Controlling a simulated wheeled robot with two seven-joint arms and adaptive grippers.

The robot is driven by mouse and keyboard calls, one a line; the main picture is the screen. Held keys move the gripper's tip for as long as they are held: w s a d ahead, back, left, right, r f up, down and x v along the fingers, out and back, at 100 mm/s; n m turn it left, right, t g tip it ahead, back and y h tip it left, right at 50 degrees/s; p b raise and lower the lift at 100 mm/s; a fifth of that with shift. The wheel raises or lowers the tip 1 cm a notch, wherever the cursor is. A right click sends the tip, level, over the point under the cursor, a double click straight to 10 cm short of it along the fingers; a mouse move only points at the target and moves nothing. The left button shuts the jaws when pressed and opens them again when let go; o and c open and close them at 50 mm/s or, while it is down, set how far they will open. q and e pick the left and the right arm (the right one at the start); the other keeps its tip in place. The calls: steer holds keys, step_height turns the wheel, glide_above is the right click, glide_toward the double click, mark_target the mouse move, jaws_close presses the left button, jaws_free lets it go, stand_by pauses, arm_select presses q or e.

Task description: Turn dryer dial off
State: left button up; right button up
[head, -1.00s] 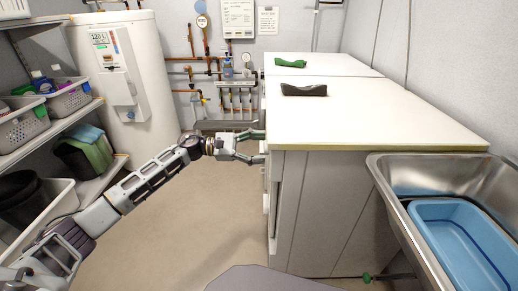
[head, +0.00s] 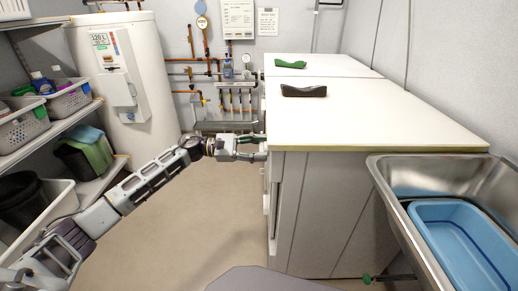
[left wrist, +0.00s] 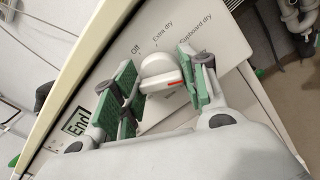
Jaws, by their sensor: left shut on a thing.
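The dryer dial (left wrist: 158,72) is a white knob with a red mark on its right side, on a white panel printed "Off", "Extra dry" and "Cupboard dry". I cannot tell which label the red mark points to. My left gripper (left wrist: 160,78) is shut on the dial, with green pads on both sides of the knob. In the head view my left gripper (head: 260,147) is at the left-facing front of the white machine (head: 330,215), and the dial is hidden there. My right gripper is not in view.
A metal sink (head: 400,177) with a blue basin (head: 455,212) stands at the right. A dark cloth (head: 304,91) and a green cloth (head: 290,64) lie on top of the machines. The floor (head: 200,235) at left is clear.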

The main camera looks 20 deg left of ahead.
arm_select(q)
steer(key=shift+n, duration=0.3)
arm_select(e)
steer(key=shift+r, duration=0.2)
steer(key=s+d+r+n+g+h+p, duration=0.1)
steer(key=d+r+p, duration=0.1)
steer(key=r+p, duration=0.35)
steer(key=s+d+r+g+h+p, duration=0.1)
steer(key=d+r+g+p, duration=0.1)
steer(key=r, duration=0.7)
arm_select(q)
steer(key=shift+w+a+f+n+p, duration=0.15)
steer(key=shift+n+p, duration=1.9)
steer(key=shift+n, duration=3.8)
steer(key=shift+w+d+n+p, duration=0.1)
steer(key=shift+n+p, duration=1.9)
steer(key=shift+n, duration=3.85)
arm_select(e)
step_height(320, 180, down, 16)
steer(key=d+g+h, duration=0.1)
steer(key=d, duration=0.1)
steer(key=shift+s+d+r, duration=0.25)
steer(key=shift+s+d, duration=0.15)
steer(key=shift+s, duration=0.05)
arm_select(q)
steer(key=o, duration=1)
steer(key=shift+o, duration=0.2)
